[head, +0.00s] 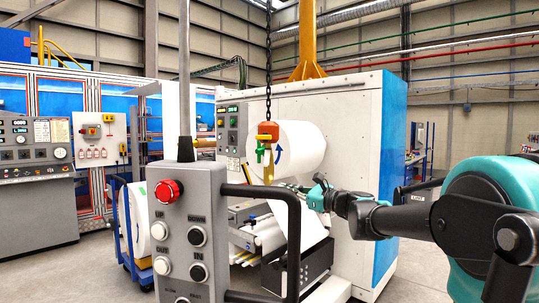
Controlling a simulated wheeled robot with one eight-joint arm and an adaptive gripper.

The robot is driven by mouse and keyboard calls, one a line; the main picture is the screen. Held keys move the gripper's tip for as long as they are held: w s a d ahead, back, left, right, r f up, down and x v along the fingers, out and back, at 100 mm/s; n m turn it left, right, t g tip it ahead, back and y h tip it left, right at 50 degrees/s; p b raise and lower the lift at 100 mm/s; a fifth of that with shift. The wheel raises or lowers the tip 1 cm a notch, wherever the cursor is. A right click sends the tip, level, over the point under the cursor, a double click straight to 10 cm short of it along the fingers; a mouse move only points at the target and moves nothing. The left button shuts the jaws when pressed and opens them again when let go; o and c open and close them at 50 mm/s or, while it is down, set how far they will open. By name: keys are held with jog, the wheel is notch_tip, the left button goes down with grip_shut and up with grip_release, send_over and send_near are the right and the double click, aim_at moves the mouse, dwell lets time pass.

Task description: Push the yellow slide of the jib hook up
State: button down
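The jib hook hangs on a dark chain (268,85) left of the picture's middle, in front of a white roll. Its orange-red block (268,128) is at the chain's end. A small yellow piece (264,138), which looks like the slide, sits just under the block, with a green part (261,150) below it. A yellowish strip (268,173) hangs lower. My gripper (293,187) reaches in from the right, below and right of the yellow piece, and appears apart from it. Its fingers are small here, and I cannot tell whether they are open.
A grey control pendant (183,230) with a red stop button and a black handle (292,250) stands close in front, left of my arm. A white machine with a blue side (390,150) is behind. A control desk (35,210) stands at left.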

aim_at(269, 136)
jog(key=w+a+r+m+t, duration=0.1)
jog(key=w+a+r+m, duration=0.1)
jog(key=r, duration=0.4)
jog(key=w+a+r+m+t+y, duration=0.1)
jog(key=w+a+r+m, duration=0.1)
jog(key=w+a+r, duration=0.2)
jog(key=shift+w+a+r, duration=0.2)
jog(key=shift+w+r, duration=1.3)
jog(key=shift+r, duration=0.25)
jog(key=shift+w+r, duration=0.1)
jog(key=shift+r, duration=1.7)
